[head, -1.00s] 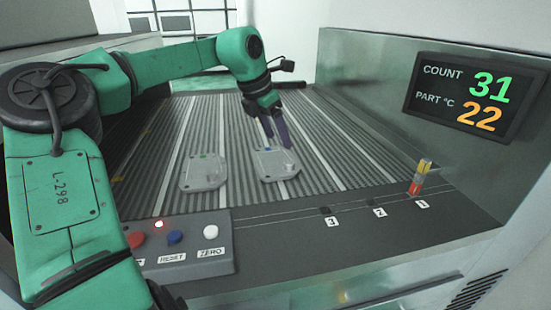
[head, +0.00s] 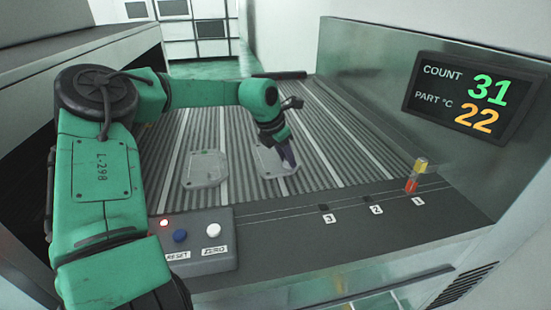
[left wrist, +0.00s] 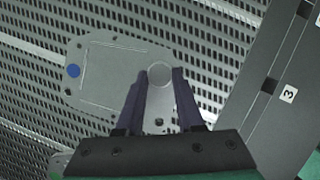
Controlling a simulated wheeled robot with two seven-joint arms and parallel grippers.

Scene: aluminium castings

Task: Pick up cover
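A pale grey cover (head: 264,165) with rounded corners lies flat on the ribbed bed. In the left wrist view the cover (left wrist: 110,90) has a blue dot near one end and a round raised boss near the other. My left gripper (head: 286,160) is down at the cover. In the left wrist view, the purple fingers of my left gripper (left wrist: 160,80) stand on both sides of the boss, with no clear gap, and look shut on it. A second cover (head: 205,170), with a green dot, lies to the left. My right gripper is not in view.
A button console (head: 205,255) stands at the front, partly behind my left arm. A red and yellow piece (head: 417,175) stands at mark 1 on the front ledge. A display (head: 470,100) hangs on the right panel. The bed right of the covers is clear.

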